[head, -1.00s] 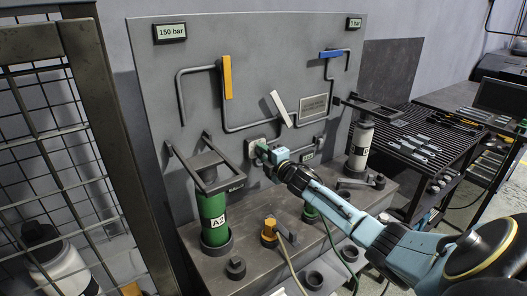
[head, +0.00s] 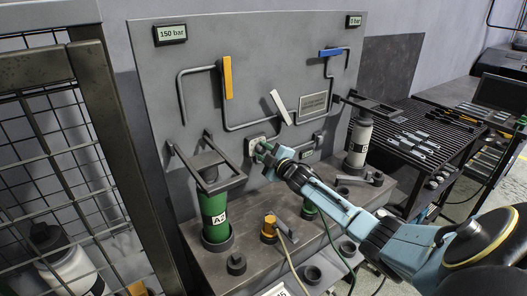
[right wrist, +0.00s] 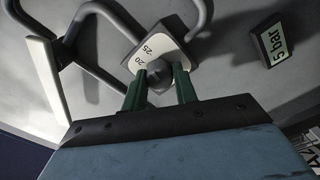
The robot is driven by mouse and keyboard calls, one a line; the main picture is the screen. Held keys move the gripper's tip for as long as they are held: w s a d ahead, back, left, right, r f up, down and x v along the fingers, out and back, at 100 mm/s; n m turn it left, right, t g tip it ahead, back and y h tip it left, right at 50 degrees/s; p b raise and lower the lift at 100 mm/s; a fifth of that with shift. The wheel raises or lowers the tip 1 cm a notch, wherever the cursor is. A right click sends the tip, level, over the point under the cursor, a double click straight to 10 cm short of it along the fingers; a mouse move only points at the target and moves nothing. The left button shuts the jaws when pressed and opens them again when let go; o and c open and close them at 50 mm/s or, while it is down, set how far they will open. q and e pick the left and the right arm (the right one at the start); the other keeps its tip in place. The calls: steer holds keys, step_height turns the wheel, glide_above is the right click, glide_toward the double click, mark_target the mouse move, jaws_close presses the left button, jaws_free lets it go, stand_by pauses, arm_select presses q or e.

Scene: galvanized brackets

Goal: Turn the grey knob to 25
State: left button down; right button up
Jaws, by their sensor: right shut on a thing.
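The grey knob (right wrist: 159,82) sits between the two green fingers of my right gripper (right wrist: 160,72) in the right wrist view. The fingers are shut on its sides. Behind it is a pale dial plate (right wrist: 165,42) with 20 and 25 readable; its other marks are hidden, and I cannot make out a pointer on the knob. In the head view the dial plate (head: 252,146) is on the grey panel, partly covered by my right gripper (head: 263,152). My left gripper is not in view.
A display (right wrist: 274,40) near the dial reads 5 bar. A white lever (head: 280,107), an orange lever (head: 227,77) and pipes are on the panel. A green cylinder (head: 214,213) and a white one (head: 359,142) stand on the bench. A mesh cage (head: 90,110) stands left.

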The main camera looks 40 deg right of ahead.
stand_by(0.3)
steer(key=o, duration=1)
steer(key=shift+c, duration=0.2)
steer(key=shift+s+a, duration=0.1)
steer(key=shift+s, duration=0.45)
steer(key=s+a+p, duration=0.1)
steer(key=s, duration=1.1)
steer(key=shift+a, duration=0.15)
steer(key=shift+s, duration=0.1)
